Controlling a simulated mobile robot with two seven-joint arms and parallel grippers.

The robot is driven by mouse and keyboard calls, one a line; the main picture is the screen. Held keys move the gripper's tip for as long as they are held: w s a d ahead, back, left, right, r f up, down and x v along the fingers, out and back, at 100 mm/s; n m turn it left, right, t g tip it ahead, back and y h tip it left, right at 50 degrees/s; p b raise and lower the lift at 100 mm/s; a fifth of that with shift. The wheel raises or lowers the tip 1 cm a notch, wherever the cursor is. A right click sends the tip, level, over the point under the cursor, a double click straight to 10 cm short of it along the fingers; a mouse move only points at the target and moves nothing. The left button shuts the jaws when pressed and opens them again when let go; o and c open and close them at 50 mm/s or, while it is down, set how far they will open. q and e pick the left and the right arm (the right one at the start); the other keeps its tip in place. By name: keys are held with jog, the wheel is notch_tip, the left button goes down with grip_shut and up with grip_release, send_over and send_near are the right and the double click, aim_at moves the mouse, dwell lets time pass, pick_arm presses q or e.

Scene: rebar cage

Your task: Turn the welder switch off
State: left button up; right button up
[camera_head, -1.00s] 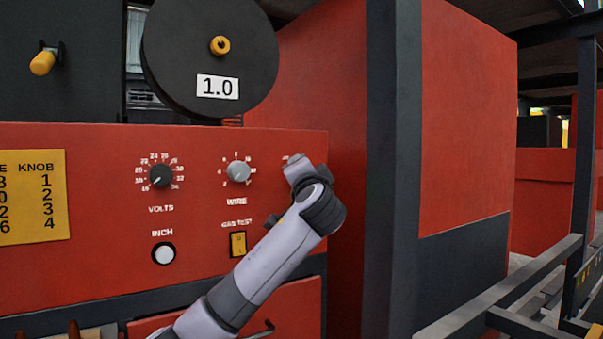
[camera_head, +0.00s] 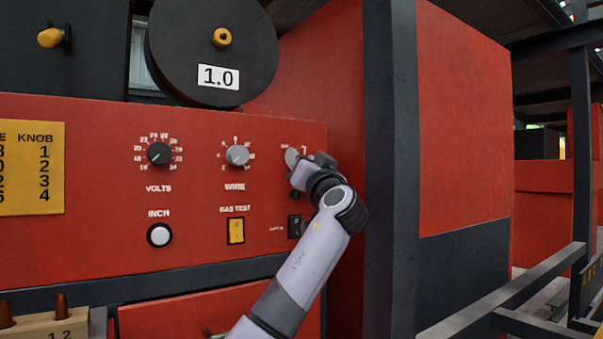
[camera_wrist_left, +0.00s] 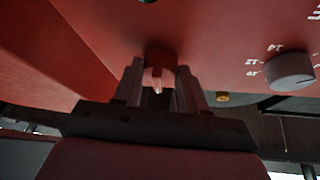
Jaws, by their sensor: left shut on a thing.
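The red welding machine panel (camera_head: 100,240) carries a red rotary switch with a white pointer mark, at the upper right of the panel. The red switch (camera_wrist_left: 158,60) shows in the left wrist view, between the two fingers of my left gripper (camera_wrist_left: 158,84). My left gripper is shut on it. In the head view my left gripper (camera_head: 302,162) is at the panel's upper right corner and hides the switch and part of its printed label. Its exact pointer setting cannot be read. My right gripper is not in view.
A grey WIRE knob (camera_head: 237,155) is left of my gripper, with a black VOLTS knob (camera_head: 159,153) further left. Below are a white INCH button (camera_head: 160,235), a yellow GAS TEST switch (camera_head: 236,230) and a black rocker (camera_head: 294,226). A dark post (camera_head: 390,180) stands at right.

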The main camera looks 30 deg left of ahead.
pick_arm(q)
jog(key=shift+w+d+r+n+g+y+p, duration=0.15)
jog(key=shift+n+g+y+p, duration=0.75)
jog(key=shift+n, duration=1.5)
jog(key=shift+w+a+f+n+g+y+p, duration=0.1)
jog(key=shift+n+g+y+p, duration=0.2)
jog(key=shift+n+g+p, duration=1.35)
jog(key=shift+w+d+r+n+g+y+p, duration=0.15)
jog(key=shift+n+g+y+p, duration=0.45)
jog(key=shift+n+g, duration=1.7)
jog(key=shift+f+n+t, duration=0.1)
jog(key=shift+n+t, duration=0.75)
jog(key=o, duration=1.1)
jog(key=shift+a+f, duration=0.1)
jog(key=shift+c, duration=0.2)
